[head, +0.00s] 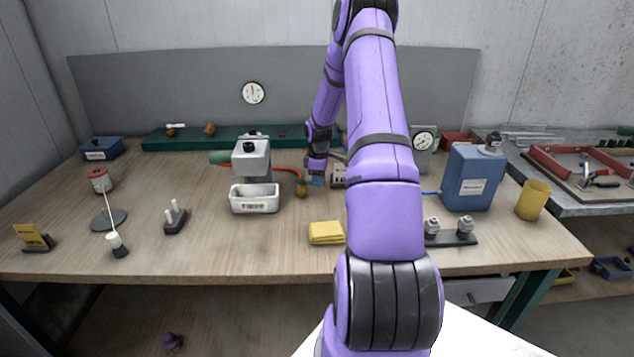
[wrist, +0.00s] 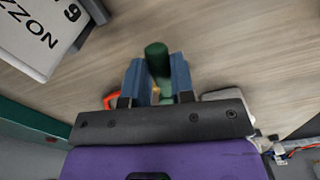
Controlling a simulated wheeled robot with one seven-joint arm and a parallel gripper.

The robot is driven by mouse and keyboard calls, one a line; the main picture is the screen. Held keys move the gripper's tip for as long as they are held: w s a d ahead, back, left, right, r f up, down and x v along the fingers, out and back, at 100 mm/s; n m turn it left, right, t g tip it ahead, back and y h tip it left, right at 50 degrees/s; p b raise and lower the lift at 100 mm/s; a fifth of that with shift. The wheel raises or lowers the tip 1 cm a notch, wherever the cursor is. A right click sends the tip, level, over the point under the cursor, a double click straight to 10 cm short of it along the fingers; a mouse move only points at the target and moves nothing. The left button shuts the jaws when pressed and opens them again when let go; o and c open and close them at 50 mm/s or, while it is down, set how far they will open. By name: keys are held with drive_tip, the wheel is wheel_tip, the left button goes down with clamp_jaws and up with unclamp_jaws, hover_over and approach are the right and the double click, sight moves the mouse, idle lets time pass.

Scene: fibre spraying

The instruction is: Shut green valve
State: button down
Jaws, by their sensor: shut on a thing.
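The green valve (wrist: 158,62) shows in the wrist view as a dark green rounded handle between the two blue fingers of my gripper (wrist: 159,78). A paler green part and a small brass-coloured bit lie just below the handle. My gripper is shut on the handle. In the head view my gripper (head: 317,180) is small and low over the middle of the bench, and its fingers are partly hidden by my purple arm. The valve itself cannot be made out clearly there.
A grey machine (head: 251,158) with a white labelled bin (head: 254,198) stands left of my gripper. A blue tank (head: 473,178) and a yellow cup (head: 533,200) stand right. An orange hose (head: 288,170) runs beside the gripper.

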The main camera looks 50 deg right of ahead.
drive_tip(key=shift+w+d+n, duration=0.3)
drive_tip(key=shift+d+n, duration=0.25)
drive_tip(key=shift+n, duration=0.55)
drive_tip(key=c, duration=1)
unclamp_jaws()
drive_tip(key=shift+o, duration=0.2)
drive_tip(key=shift+w+r, duration=0.1)
wheel_tip(320, 180, up, 11)
drive_tip(key=shift+f, duration=0.2)
